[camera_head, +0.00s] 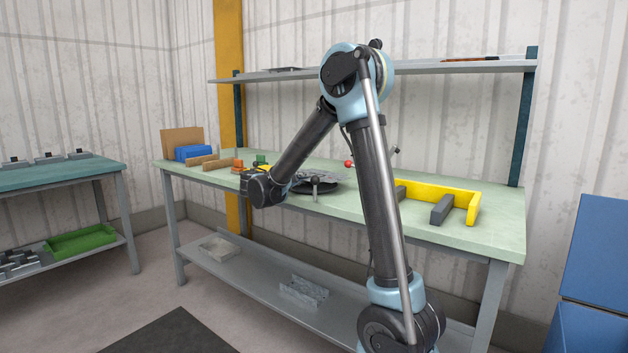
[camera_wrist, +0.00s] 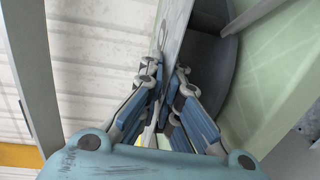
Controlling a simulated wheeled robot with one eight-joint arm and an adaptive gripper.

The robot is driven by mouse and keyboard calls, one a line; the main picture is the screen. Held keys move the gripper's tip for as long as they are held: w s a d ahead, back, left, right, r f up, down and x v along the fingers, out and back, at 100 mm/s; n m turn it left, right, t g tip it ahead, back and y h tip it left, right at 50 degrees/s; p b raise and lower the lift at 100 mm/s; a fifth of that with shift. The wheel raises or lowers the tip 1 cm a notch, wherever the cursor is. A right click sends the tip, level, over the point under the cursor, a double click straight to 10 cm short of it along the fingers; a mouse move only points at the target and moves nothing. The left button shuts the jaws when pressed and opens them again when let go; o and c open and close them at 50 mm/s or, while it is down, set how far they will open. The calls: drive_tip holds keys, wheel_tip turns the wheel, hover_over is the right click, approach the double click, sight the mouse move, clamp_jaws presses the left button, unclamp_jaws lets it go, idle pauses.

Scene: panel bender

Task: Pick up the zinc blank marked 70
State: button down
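A thin, flat grey sheet (camera_wrist: 176,38), which looks like a zinc blank, runs edge-on between the fingers in the wrist view. I cannot read a 70 on it. My gripper (camera_wrist: 166,78) has its two fingers close together, one on each side of the sheet, and appears shut on it. Beyond the sheet is a dark round plate (camera_wrist: 208,72). In the head view this plate (camera_head: 312,187) lies on the green bench, with grey sheet metal over it. My wrist hides the fingers there, and my arm crosses in front of the bench.
The green bench (camera_head: 490,228) carries a yellow angled fixture (camera_head: 440,190) with dark grey blocks at right. Blue bins (camera_head: 193,152) and small orange and green items stand at left. A shelf (camera_head: 430,67) runs above. A second bench (camera_head: 60,176) stands left, blue cabinets (camera_head: 598,250) right.

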drive_tip(key=shift+r, duration=0.7)
drive_tip(key=v, duration=0.7)
drive_tip(key=shift+r, duration=0.35)
